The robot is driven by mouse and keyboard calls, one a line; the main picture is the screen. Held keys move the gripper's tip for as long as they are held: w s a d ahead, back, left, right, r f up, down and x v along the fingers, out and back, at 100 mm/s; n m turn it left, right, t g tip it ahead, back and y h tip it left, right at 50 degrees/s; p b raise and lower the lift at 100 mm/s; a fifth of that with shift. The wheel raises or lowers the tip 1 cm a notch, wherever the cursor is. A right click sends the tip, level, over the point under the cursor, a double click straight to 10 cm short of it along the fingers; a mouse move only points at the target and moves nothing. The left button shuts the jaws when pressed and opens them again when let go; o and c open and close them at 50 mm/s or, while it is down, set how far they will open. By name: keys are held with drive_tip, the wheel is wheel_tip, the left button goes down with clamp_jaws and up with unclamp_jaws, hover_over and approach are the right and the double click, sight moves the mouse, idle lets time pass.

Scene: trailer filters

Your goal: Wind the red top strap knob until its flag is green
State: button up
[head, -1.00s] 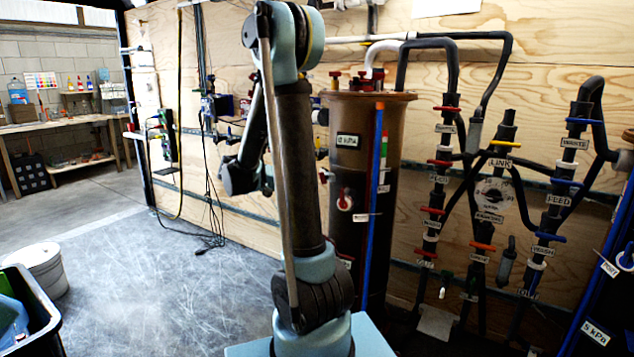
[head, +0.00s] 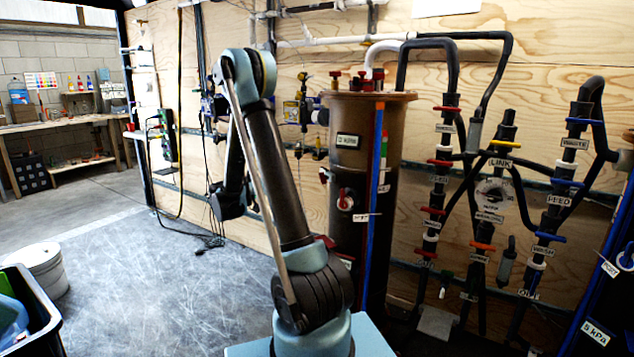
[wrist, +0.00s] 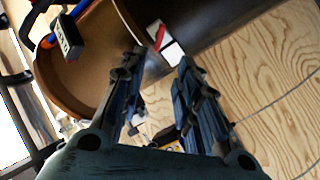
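The brown cylindrical tank (head: 350,230) stands against the plywood wall, with several red knobs (head: 361,82) on its lid. A red handle on a white disc (head: 345,199) is on its front. A blue vertical strap (head: 372,215) runs down the tank beside a narrow green and red strip (head: 384,150). I cannot tell which red knob is the top strap knob. In the wrist view, the tank (wrist: 85,65) is ahead of my gripper (wrist: 160,64), with a white block with a red part (wrist: 163,40) beyond the fingertips. My gripper is open and empty, apart from these things. The head view does not show its fingers clearly.
Right of the tank, black pipes carry several coloured valves (head: 481,246). A brass-yellow fitting (head: 291,112) is on the wall left of the tank. The grey floor (head: 150,270) is mostly clear; a white bucket (head: 40,268) stands left.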

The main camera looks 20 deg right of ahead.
sight(323, 178)
drive_tip(key=w+d, duration=0.2)
drive_tip(key=d, duration=1.2)
drive_tip(key=shift+d, duration=0.3)
clamp_jaws()
